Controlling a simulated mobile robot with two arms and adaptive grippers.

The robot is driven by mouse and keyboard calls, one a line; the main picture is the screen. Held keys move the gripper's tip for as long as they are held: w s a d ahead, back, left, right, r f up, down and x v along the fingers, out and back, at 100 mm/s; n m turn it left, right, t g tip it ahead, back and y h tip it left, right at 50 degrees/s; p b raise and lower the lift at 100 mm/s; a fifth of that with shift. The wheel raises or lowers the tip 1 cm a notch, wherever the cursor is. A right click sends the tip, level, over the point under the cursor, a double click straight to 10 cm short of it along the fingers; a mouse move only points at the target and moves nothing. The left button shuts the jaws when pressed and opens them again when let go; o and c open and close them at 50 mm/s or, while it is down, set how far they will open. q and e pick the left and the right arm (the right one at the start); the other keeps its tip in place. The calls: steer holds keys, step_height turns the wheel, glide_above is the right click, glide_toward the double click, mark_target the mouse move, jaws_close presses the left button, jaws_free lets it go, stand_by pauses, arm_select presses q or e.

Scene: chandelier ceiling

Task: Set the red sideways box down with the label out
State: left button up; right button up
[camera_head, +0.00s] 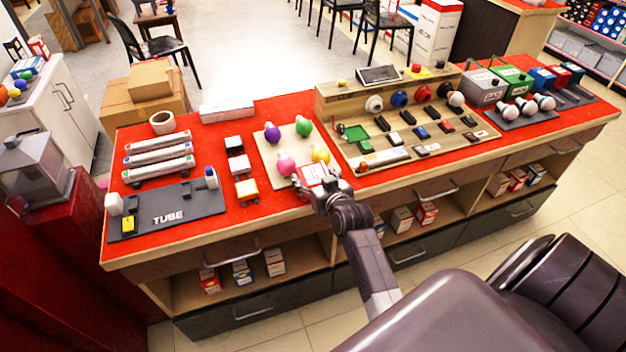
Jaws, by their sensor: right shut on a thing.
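My right gripper (322,187) is over the front edge of the red counter top (385,180). It is shut on a small red and white box (309,174), which is partly hidden behind the fingers. The box is just in front of the board with coloured bulbs. I cannot tell which way its label faces, or whether it touches the counter. Other red and white boxes stand on the open shelves below: one at the left (210,280), one in the middle (427,214) and several at the right (517,179). My left gripper is not in view.
A pale board holds coloured bulbs (286,165). A wooden test panel (430,147) with sockets and switches stands to its right. A dark TUBE tray (168,215) and white tubes are at the left. Drawer handles (232,257) stick out along the counter's front.

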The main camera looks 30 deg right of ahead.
mark_target(313, 173)
step_height(313, 173, up, 20)
steer(key=s+a+n+g+y, duration=0.5)
steer(key=s+a+n+y, duration=0.8)
steer(key=s+a, duration=0.5)
steer(key=shift+s+a+f+n+y+b, duration=0.35)
steer(key=shift+s+f+y, duration=0.15)
steer(key=shift+s, duration=0.4)
